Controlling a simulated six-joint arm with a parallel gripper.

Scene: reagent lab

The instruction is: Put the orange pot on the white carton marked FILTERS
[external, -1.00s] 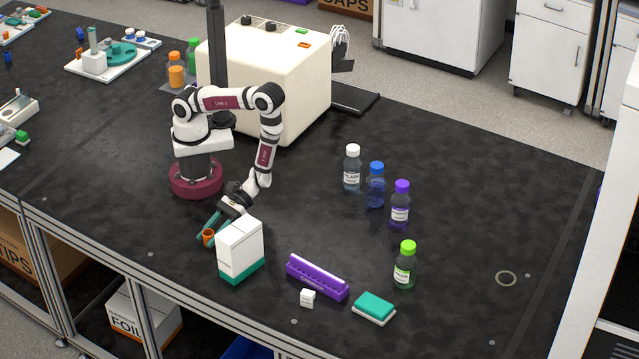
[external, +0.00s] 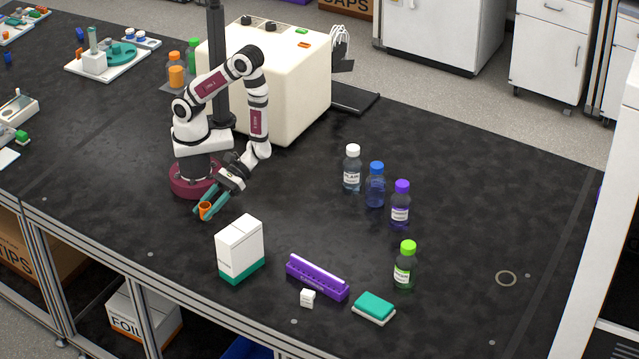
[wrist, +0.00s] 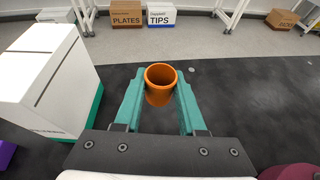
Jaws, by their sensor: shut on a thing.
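The orange pot (external: 205,210) is a small open cup. My gripper (external: 207,208) is shut on it, with a teal finger on each side, and the pot appears held upright above the black bench. The pot (wrist: 160,92) shows between the fingertips in the wrist view, its open mouth visible. The white carton (external: 240,247) with a green base stands upright on the bench, in front and to the right of the gripper, apart from it. In the wrist view the carton (wrist: 45,75) fills the left side. Its marking is too small to read.
A purple rack (external: 317,278), a small white block (external: 308,298) and a teal-topped pad (external: 374,307) lie right of the carton. Several bottles stand farther right, including a green-capped one (external: 404,267). A large cream machine (external: 290,85) stands behind my arm. The carton's top looks clear.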

